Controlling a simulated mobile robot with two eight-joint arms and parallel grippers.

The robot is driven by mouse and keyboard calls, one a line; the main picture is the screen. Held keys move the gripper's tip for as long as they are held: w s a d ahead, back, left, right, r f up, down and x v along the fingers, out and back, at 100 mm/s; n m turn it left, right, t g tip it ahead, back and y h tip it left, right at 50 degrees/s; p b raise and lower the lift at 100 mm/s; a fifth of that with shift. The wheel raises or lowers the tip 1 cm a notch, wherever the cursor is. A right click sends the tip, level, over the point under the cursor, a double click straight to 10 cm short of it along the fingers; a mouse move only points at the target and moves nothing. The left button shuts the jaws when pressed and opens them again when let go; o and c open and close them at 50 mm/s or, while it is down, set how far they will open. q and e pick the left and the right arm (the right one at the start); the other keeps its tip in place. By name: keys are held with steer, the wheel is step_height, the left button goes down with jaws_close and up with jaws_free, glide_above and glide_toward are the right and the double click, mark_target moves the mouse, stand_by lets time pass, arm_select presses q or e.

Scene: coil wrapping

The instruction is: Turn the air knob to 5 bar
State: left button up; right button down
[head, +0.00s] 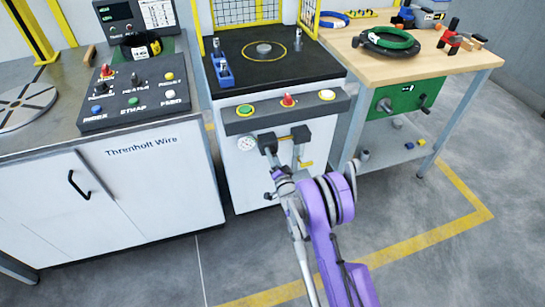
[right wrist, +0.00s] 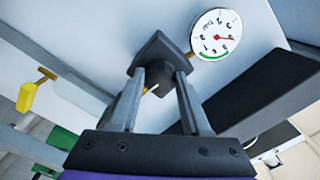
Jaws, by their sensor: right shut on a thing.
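The air regulator is a dark block (head: 267,142) on the white front of the middle machine. It also shows in the right wrist view (right wrist: 157,50). Its dark air knob (right wrist: 157,79) sits below the block, between the fingers. My right gripper (right wrist: 158,84) is shut on the knob, which its fingers partly hide. In the head view the right gripper (head: 271,174) is just under the regulator. A round white pressure gauge (head: 246,142) is beside the block. In the right wrist view the gauge (right wrist: 215,36) has a red needle and green arc; I cannot read its value surely.
A yellow valve handle (head: 306,164) hangs right of the regulator. A panel with green, red and white buttons (head: 288,101) juts out above. A wooden workbench (head: 448,66) stands right, a control cabinet (head: 120,185) left. The floor in front is clear.

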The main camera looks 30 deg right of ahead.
steer(key=m, duration=0.6)
steer(key=shift+r+m, duration=0.1)
steer(key=shift+m, duration=0.2)
stand_by(0.5)
steer(key=shift+c, duration=2)
jaws_free()
steer(key=shift+s, duration=0.1)
steer(key=v, duration=1)
steer(key=shift+s+b, duration=0.3)
steer(key=shift+b, duration=0.1)
